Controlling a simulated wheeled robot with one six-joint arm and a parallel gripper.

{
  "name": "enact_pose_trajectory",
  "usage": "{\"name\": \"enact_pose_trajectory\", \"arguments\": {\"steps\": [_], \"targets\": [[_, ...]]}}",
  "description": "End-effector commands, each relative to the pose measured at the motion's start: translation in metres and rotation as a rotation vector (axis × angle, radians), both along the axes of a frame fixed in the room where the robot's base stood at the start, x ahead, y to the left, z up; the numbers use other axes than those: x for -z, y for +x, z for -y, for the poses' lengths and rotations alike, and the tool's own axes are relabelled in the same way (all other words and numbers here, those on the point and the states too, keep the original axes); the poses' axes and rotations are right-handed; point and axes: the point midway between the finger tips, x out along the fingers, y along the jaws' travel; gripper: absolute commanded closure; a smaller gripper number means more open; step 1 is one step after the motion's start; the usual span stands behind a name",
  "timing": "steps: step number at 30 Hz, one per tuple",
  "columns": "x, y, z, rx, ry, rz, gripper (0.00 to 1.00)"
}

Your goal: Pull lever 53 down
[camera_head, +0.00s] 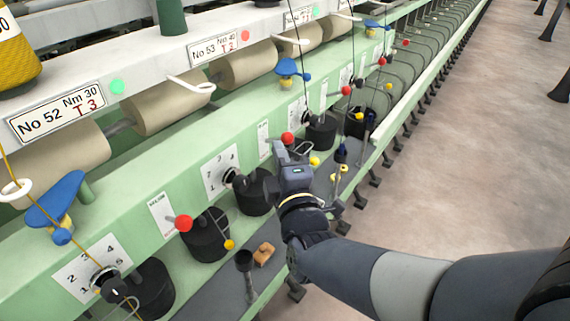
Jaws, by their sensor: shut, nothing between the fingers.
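The sign marked No 53 (217,46) is on the upper white rail of the machine, and the sign marked No 52 (57,114) is nearer on the left. A red-ball lever (288,138) stands out from the green panel, below and to the right of the No 53 sign. My gripper (287,154) is shut and empty, right by this red ball and just below it in the picture. I cannot tell whether they touch. The lever's stem is mostly hidden. Another red-ball lever (183,223) sits nearer, to the lower left.
Black drums (206,236) and dial plates (222,172) line the green panel. A blue guide (56,200) juts out at the left. A small orange-brown block (264,253) lies on the grey lower ledge. The floor (470,170) to the right is clear.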

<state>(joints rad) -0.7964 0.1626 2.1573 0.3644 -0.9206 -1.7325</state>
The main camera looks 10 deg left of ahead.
Motion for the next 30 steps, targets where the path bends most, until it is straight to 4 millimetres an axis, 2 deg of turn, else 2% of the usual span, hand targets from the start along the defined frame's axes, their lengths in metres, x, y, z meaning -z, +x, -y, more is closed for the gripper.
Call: {"name": "enact_pose_trajectory", "arguments": {"steps": [3, 9, 30], "targets": [[-0.003, 0.012, -0.006, 0.001, 0.0, -0.001, 1.0], [-0.004, 0.022, -0.012, 0.001, 0.0, 0.0, 1.0], [0.003, 0.023, -0.012, 0.0, 0.034, 0.013, 1.0]]}}
